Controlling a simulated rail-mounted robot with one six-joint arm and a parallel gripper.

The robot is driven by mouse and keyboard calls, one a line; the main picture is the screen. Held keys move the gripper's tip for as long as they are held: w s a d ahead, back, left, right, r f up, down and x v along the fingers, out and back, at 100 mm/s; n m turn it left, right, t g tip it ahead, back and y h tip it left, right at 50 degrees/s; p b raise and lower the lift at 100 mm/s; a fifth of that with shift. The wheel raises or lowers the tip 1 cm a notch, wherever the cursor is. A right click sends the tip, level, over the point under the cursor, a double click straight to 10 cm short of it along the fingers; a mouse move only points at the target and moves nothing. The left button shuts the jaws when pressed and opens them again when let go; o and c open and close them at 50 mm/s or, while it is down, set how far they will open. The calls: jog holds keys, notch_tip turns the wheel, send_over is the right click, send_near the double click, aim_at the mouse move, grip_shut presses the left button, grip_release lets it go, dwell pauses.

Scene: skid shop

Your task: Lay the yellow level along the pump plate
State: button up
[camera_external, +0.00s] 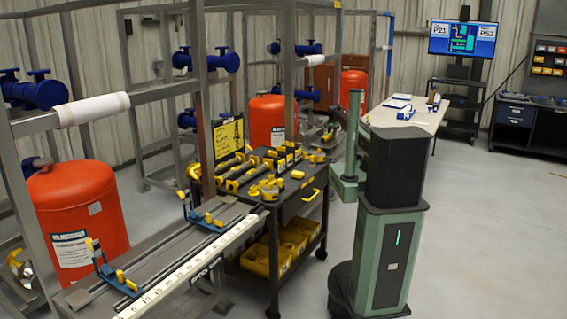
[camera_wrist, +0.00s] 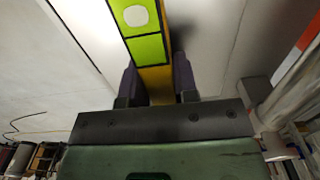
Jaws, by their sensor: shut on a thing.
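In the wrist view, my gripper (camera_wrist: 156,80) is shut on the yellow level (camera_wrist: 146,45). Its dark fingers press both sides of the level. The level has bright green panels and a white round spot, and runs out of the top of the picture. In the external view, the level and my gripper are hidden or cannot be made out. A long grey flat plate (camera_external: 178,247) lies on the frame at the lower left, with blue and yellow clamp pieces on it. I cannot tell whether it is the pump plate.
A black cart (camera_external: 294,186) with yellow tools stands beside the frame. A white ruler strip (camera_external: 185,272) runs along the frame's front edge. Orange tanks (camera_external: 78,222) stand among the grey posts. A white-topped table (camera_external: 421,119) stands at the back. The floor at right is clear.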

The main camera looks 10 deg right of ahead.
jog(key=shift+f, duration=0.1)
jog(key=shift+f+b, duration=0.2)
jog(key=shift+b, duration=0.15)
jog(key=o, duration=0.9)
jog(key=shift+c, duration=0.4)
jog(key=shift+r, duration=0.1)
